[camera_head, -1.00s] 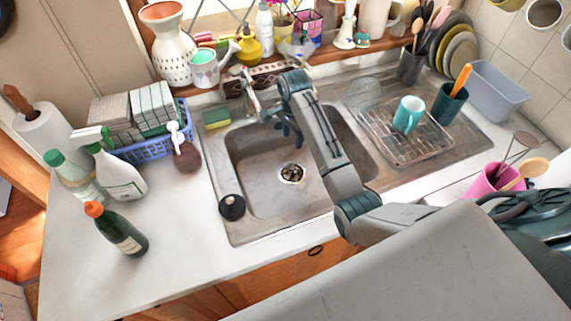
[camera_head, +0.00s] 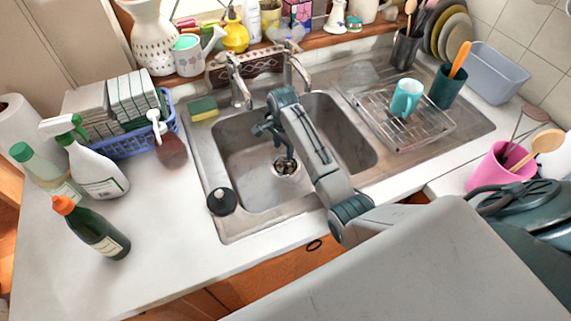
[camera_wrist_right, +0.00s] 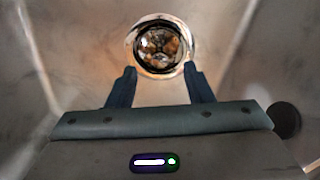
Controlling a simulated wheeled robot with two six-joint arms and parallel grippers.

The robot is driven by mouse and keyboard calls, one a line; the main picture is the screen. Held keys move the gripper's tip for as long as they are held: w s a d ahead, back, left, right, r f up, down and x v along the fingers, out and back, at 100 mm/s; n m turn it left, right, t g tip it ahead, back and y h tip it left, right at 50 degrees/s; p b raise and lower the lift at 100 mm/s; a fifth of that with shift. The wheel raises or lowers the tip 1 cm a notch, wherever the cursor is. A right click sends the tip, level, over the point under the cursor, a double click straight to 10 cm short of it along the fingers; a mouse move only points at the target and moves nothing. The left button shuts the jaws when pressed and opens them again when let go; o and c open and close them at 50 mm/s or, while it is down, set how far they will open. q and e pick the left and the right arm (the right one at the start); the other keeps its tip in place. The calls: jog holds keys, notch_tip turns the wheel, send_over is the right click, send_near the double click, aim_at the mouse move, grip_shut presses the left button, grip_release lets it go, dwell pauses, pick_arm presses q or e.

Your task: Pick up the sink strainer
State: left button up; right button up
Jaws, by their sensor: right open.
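The sink strainer (camera_head: 286,169) sits in the drain of the steel sink basin (camera_head: 250,185). It is a round metal rim with brown and pale scraps inside. My right gripper (camera_head: 287,155) is inside the basin, above the strainer, and covers part of it in the head view. In the right wrist view the strainer (camera_wrist_right: 158,48) lies just beyond my right gripper's two spread fingertips (camera_wrist_right: 158,74), roughly centred between them. The gripper is open and empty. I cannot tell whether it touches the strainer. My left gripper is not in view.
A black plug (camera_head: 221,201) stands on the sink's front left rim. A tap (camera_head: 238,80) rises behind the basin. A drying rack (camera_head: 405,125) with a teal mug (camera_head: 406,97) is on the right. Bottles and a blue basket (camera_head: 135,143) crowd the left counter.

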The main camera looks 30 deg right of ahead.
aim_at(285, 158)
jog(key=shift+f, duration=0.7)
jog(key=shift+d+f+p, duration=0.15)
jog(key=shift+f+p, duration=0.25)
jog(key=f, duration=0.2)
jog(key=f+p, duration=0.1)
jog(key=shift+d+f, duration=0.25)
jog(key=shift+f, duration=0.45)
grip_shut()
